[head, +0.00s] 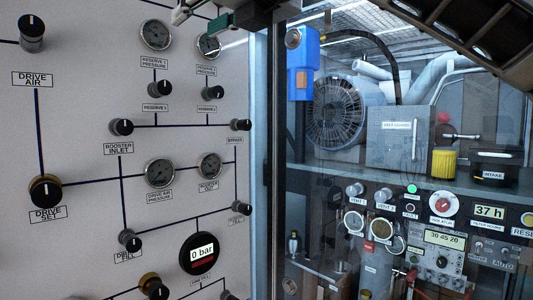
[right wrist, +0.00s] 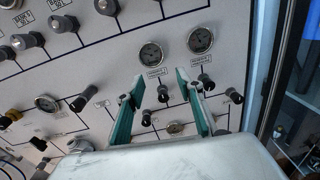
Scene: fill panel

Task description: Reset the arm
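My right gripper (head: 204,18) shows only in part at the top edge of the head view, in front of the panel's upper gauges. In the right wrist view my right gripper (right wrist: 158,78) has its two teal-padded fingers spread well apart, with nothing between them but a view of the panel behind. The fingers point toward the fill panel (head: 85,115), a pale wall with dark lines, knobs and gauges. I cannot tell whether the fingertips touch the panel. My left gripper is not in view.
Round gauges (head: 156,35) and black knobs (head: 122,127) stick out of the panel, along with a digital gauge reading 0 bar (head: 203,252). To the right, a glass pane fronts a compartment with a fan (head: 338,112), a blue unit (head: 303,58) and a control console (head: 440,238).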

